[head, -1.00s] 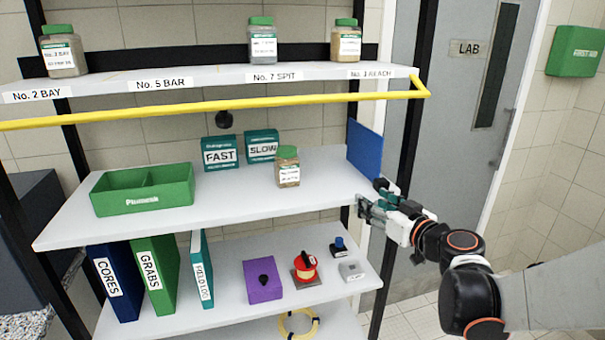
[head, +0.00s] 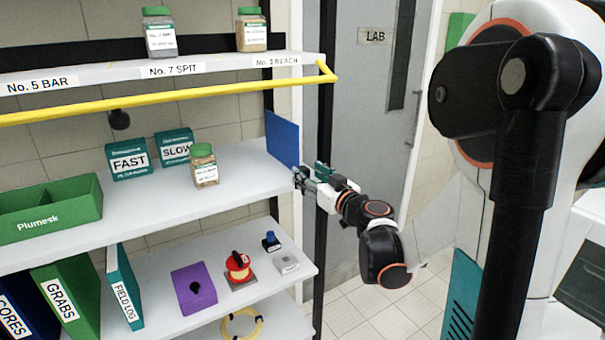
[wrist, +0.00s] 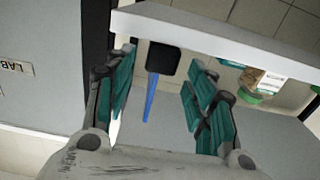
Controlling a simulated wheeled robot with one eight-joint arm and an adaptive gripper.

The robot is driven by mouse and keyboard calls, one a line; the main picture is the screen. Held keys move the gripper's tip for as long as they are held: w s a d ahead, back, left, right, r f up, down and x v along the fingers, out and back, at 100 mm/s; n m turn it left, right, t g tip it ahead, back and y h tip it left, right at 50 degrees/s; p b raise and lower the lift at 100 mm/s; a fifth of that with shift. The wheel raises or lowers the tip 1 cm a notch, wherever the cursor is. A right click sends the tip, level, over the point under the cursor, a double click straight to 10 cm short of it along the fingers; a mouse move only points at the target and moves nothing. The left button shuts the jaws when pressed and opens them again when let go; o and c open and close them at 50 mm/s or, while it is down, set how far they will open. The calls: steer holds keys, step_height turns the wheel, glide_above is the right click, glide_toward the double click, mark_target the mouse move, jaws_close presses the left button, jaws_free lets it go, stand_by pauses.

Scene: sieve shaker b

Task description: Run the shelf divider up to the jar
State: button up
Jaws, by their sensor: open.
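The shelf divider (head: 282,138) is an upright blue panel at the right end of the middle shelf (head: 235,183). In the wrist view, which is upside down, the divider (wrist: 150,97) shows nearly edge-on with a black block (wrist: 163,60) at its foot. The jar (head: 204,166), with a green lid and brownish contents, stands on the same shelf left of the divider, with a gap between them. It also shows in the wrist view (wrist: 270,81). My gripper (head: 303,178) is open at the shelf's right end. The divider appears between its fingers (wrist: 160,95), with no clear contact.
FAST (head: 129,160) and SLOW (head: 175,147) boxes stand behind the jar, and a green bin (head: 50,210) is at left. A yellow rail (head: 170,100) runs along the upper shelf. A black post (head: 325,120) stands right of the divider. Shelf between jar and divider is clear.

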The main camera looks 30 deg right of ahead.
mark_target(305, 172)
steer(key=shift+w+a, duration=0.1)
steer(key=shift+w, duration=1.9)
steer(key=shift+c, duration=0.2)
jaws_close()
